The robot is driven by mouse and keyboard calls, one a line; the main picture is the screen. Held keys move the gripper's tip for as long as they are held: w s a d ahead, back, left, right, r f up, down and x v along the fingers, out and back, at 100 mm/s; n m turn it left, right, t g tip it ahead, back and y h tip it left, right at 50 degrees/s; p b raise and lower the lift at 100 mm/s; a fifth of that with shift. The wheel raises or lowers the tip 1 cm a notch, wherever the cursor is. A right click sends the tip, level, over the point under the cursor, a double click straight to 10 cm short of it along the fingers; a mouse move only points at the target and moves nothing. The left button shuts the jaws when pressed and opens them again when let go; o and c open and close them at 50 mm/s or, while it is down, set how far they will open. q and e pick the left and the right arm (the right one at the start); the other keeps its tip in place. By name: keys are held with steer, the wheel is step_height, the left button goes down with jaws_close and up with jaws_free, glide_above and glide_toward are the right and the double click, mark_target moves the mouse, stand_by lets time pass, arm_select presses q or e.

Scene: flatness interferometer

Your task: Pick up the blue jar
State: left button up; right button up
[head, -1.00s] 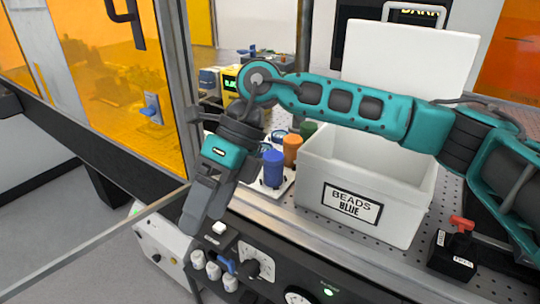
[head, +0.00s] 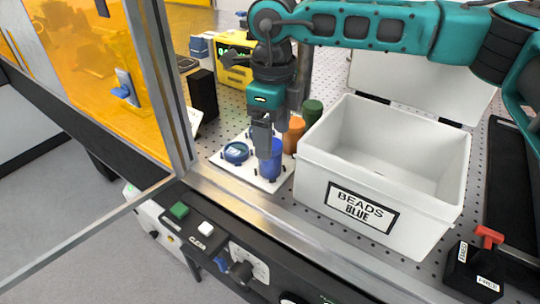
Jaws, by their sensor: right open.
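The blue jar (head: 272,168) stands upright on a white tray (head: 228,168) on the perforated bench, left of the bead box. My right gripper (head: 263,150) points down right at the jar, and its fingers cover the jar's upper left part. The gripper is open. I cannot tell whether a finger touches the jar. My left gripper is not in view.
A white open box labelled BEADS BLUE (head: 325,180) stands just right of the tray. An orange jar (head: 293,135) and a green jar (head: 312,112) stand behind the blue jar. A blue round piece (head: 236,152) lies on the tray. A metal frame post (head: 165,90) rises at left.

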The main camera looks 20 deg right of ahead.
steer(key=shift+w+a+f+p, duration=0.1)
steer(key=shift+a+f+p, duration=0.05)
steer(key=shift+f, duration=1.4)
steer(key=shift+a+f+p, duration=0.1)
steer(key=shift+f+p, duration=0.05)
steer(key=shift+f, duration=1.35)
steer(key=shift+c, duration=0.4)
steer(key=c, duration=1.1)
